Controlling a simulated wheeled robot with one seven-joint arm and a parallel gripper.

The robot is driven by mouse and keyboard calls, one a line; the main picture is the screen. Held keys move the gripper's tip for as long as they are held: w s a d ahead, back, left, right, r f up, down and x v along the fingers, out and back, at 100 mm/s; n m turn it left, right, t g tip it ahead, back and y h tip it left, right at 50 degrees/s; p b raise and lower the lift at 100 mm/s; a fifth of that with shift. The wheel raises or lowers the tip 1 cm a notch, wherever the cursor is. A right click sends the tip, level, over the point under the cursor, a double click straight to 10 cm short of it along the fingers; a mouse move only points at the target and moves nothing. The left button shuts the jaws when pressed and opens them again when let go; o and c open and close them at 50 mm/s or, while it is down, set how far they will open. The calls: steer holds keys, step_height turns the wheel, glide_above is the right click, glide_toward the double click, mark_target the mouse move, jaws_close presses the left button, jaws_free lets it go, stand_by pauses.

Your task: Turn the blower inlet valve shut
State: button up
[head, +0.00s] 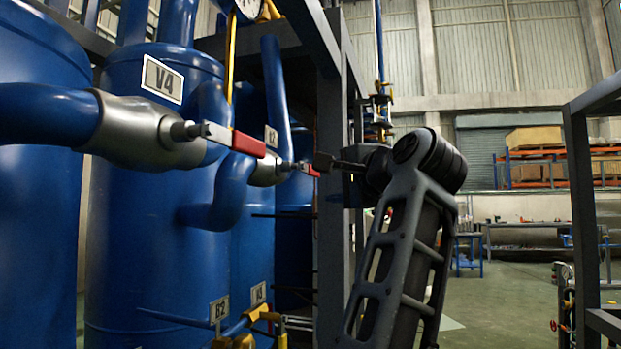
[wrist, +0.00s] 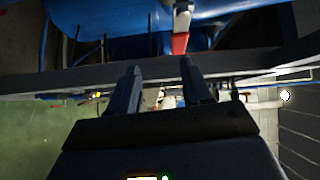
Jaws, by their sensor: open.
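In the head view a grey valve body (head: 140,130) sits on a blue pipe beside the V4 tank, with a red-gripped lever (head: 248,144) pointing right. A second valve (head: 266,172) lies farther back, its red lever end (head: 313,171) close to my gripper in the picture. No label shows which is the blower inlet valve. My gripper (head: 322,162) is right of both levers, its jaw shape hard to make out there. In the wrist view my gripper (wrist: 160,68) is open, with nothing between its fingers. A red lever (wrist: 180,43) lies beyond the fingertips, apart from them.
A dark steel frame post (head: 331,200) stands just behind my gripper, and a beam (wrist: 90,77) crosses the wrist view. Blue tanks (head: 150,230) fill the left. Yellow-handled valves (head: 245,340) sit low.

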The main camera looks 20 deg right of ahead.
mark_target(313, 172)
steer(key=shift+y, duration=0.3)
steer(key=w+r, duration=0.1)
steer(key=w, duration=0.1)
steer(key=w+a, duration=0.1)
steer(key=w, duration=0.2)
steer(key=w+r, duration=0.1)
steer(key=w, duration=0.2)
steer(key=shift+a+r+p, duration=0.25)
steer(key=shift+r+p, duration=0.1)
steer(key=shift+p, duration=0.05)
jaws_close()
